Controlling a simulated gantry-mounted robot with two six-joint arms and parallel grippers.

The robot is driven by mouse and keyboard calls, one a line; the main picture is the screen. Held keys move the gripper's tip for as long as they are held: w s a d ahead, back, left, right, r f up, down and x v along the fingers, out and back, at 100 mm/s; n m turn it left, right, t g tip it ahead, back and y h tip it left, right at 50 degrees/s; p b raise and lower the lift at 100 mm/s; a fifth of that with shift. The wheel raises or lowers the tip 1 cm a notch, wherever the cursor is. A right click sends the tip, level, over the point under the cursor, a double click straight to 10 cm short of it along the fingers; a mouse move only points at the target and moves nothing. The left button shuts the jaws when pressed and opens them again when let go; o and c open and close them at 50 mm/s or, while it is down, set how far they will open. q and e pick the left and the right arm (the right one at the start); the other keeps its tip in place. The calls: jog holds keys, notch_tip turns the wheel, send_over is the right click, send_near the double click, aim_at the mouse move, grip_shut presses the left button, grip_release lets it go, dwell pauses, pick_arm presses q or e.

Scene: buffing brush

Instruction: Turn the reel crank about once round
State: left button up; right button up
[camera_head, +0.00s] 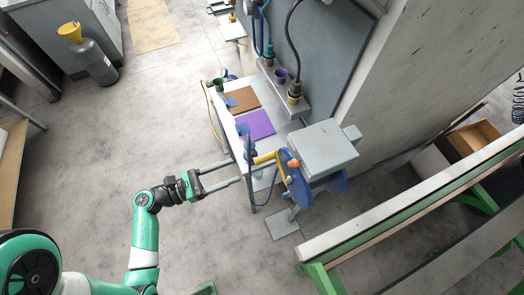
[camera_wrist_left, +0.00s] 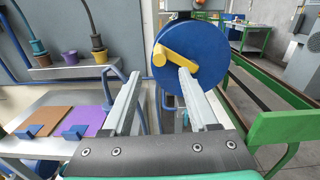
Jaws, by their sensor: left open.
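The blue reel (camera_head: 298,192) hangs beside a grey box at the end of the wash bench. Its yellow crank (camera_head: 267,157) sticks out toward my left gripper. In the left wrist view the reel (camera_wrist_left: 205,78) faces me, with the crank (camera_wrist_left: 178,54) across its upper middle and one rounded end at the left. My left gripper (camera_head: 236,171) is open and empty, its two long fingers pointing at the reel side. In the left wrist view the gripper (camera_wrist_left: 159,74) has its fingertips apart, below and around the crank's line, with no visible contact. My right gripper is not in view.
The grey box (camera_head: 323,148) sits over the reel. The bench holds a brown mat (camera_head: 242,99) and a purple mat (camera_head: 256,124). A green-framed rail (camera_head: 400,190) runs at the right. The floor (camera_head: 150,130) left of the bench is clear.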

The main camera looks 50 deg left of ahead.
aim_at(274, 154)
pick_arm(q)
jog(key=x, duration=1.1)
jog(key=shift+w+f+p, duration=0.1)
jog(key=shift+w+p, duration=0.2)
jog(key=shift+p, duration=0.1)
grip_shut()
dwell(0.8)
